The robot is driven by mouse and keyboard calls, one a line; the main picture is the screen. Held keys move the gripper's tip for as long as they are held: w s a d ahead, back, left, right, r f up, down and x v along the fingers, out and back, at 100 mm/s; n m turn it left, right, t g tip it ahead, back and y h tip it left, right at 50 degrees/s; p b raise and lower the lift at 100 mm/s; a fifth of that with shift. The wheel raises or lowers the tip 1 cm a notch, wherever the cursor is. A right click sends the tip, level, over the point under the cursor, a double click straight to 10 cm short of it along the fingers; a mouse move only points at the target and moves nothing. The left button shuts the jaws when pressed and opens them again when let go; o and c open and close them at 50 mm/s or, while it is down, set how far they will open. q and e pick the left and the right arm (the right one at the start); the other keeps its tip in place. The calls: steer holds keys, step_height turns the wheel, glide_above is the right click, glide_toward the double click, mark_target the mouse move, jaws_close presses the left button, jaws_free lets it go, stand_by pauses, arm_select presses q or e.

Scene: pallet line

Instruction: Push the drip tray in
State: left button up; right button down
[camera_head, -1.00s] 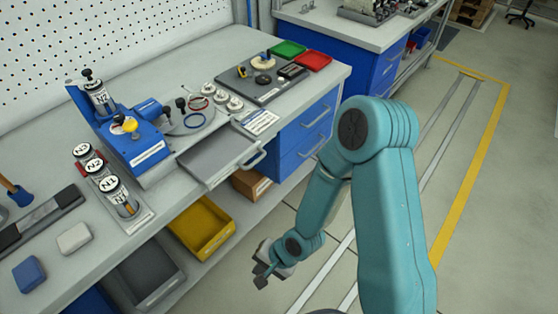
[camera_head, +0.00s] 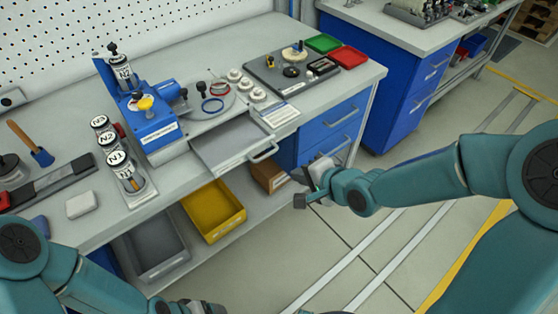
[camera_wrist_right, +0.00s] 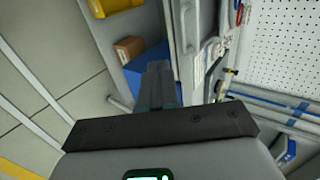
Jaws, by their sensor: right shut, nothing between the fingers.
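The grey drip tray (camera_head: 228,146) is pulled out from under the blue machine (camera_head: 150,121) and juts past the bench's front edge. Its handle (camera_head: 263,154) faces the aisle. My right gripper (camera_head: 306,192) is shut and empty, in front of the bench, to the right of and below the handle, apart from it. In the right wrist view my right gripper (camera_wrist_right: 158,82) points toward the bench side, and the tray handle (camera_wrist_right: 190,30) appears near the top. My left arm shows at the lower left; its gripper is mostly cut off at the bottom edge.
A yellow bin (camera_head: 214,211), a grey bin (camera_head: 155,247) and a cardboard box (camera_head: 268,174) sit on the lower shelf. Blue drawers (camera_head: 330,126) stand right of the tray. Labelled canisters (camera_head: 119,165) stand left of the machine. The floor aisle is open.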

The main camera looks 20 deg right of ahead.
steer(key=w+a+f+p, duration=0.1)
steer(key=w+a+f, duration=0.2)
steer(key=w, duration=0.6)
steer(key=shift+a+f, duration=0.3)
steer(key=shift+f, duration=0.1)
steer(key=shift+a, duration=0.1)
